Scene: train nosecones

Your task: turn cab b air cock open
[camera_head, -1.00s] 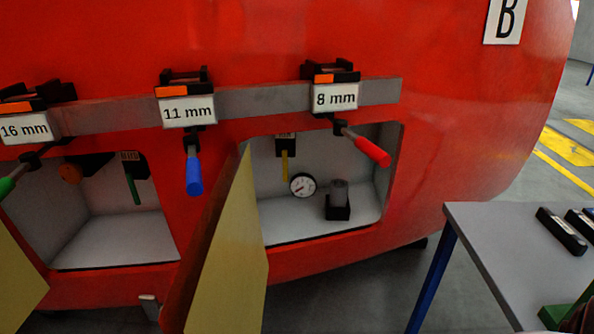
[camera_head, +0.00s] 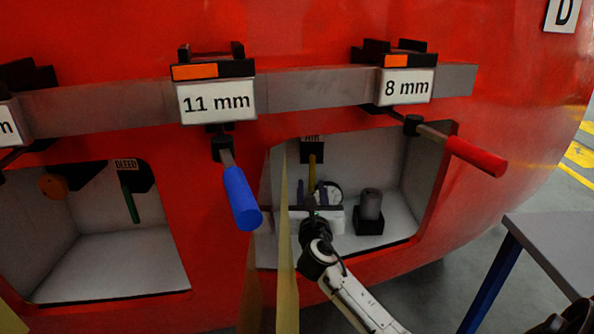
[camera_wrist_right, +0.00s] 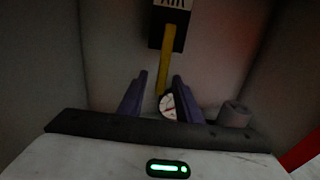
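The air cock is a black block (camera_head: 312,152) with a yellow handle (camera_head: 312,172) hanging straight down on the back wall of the right-hand open compartment. In the right wrist view its block (camera_wrist_right: 168,38) bears a partly cut-off "AIR" label, and the yellow handle (camera_wrist_right: 165,62) points down. My right gripper (camera_head: 320,193) reaches into this compartment from below. In the right wrist view its two fingers (camera_wrist_right: 157,92) are apart, with the handle's lower end seen between their tips. Contact with the handle does not show. My left gripper is not in view.
A gauge (camera_head: 332,192) and a grey cylinder on a black base (camera_head: 370,210) stand beside the handle. A yellowish door (camera_head: 286,250) stands open at the compartment's left edge. Blue (camera_head: 241,198) and red (camera_head: 476,158) handles jut out above. A table (camera_head: 550,240) is at right.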

